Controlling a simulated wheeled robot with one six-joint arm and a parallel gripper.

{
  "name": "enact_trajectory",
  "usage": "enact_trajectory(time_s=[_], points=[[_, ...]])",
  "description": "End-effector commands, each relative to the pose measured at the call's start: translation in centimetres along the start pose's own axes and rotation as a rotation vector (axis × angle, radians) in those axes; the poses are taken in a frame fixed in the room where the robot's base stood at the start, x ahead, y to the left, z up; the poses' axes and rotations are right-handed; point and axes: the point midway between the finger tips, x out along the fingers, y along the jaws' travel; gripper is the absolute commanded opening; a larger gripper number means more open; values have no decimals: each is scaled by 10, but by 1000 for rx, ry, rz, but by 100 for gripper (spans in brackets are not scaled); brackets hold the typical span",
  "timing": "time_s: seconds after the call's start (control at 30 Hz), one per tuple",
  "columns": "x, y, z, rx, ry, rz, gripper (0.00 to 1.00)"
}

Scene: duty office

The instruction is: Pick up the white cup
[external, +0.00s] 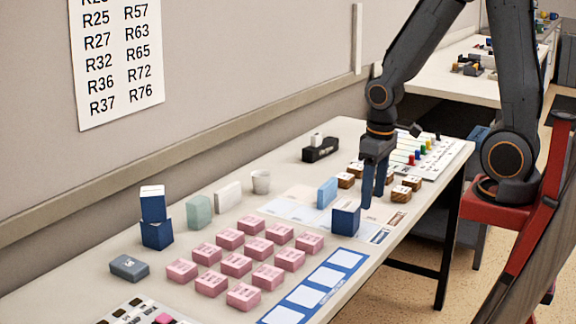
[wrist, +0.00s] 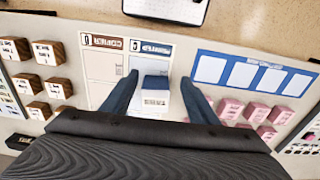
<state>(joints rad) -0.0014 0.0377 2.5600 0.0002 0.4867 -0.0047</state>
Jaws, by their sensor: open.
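The white cup (external: 261,182) stands upright near the wall, at the back middle of the table in the external view. A cream block is just left of it, apart. The cup does not show in the wrist view. My gripper (external: 373,200) points down over the right part of the table, well to the right of the cup. Its two fingers are apart and I see nothing held. In the wrist view, a blue box with a white label (wrist: 155,97) appears between the fingers (wrist: 160,82); I cannot tell how far below it is.
Several pink blocks (external: 233,264) fill the front middle. A black device (external: 320,150) stands behind right of the cup. Wooden blocks (external: 401,194) are at the right.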

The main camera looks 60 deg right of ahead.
Motion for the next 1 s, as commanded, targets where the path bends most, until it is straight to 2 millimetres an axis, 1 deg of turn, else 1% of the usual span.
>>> enact_trajectory(time_s=[0.03,0.07,0.1,0.37,0.47,0.57,0.67,0.7,0.77,0.8,0.87,0.9,0.97,1.0], points=[[0,0,0,0,0,0,57],[0,0,0,0,0,0,62],[0,0,0,0,0,0,64],[0,0,-1,-2,0,0,64],[-1,2,-16,-31,0,-5,64],[-3,6,-52,-108,-1,-18,64],[-3,13,-104,-230,-1,-43,64],[-3,17,-126,-284,3,-54,64],[-2,23,-158,-368,8,-73,64],[0,28,-179,-425,15,-86,64],[2,36,-210,-511,27,-105,64],[5,41,-230,-569,36,-118,64],[9,50,-258,-656,54,-137,64],[12,56,-276,-716,68,-149,64]])
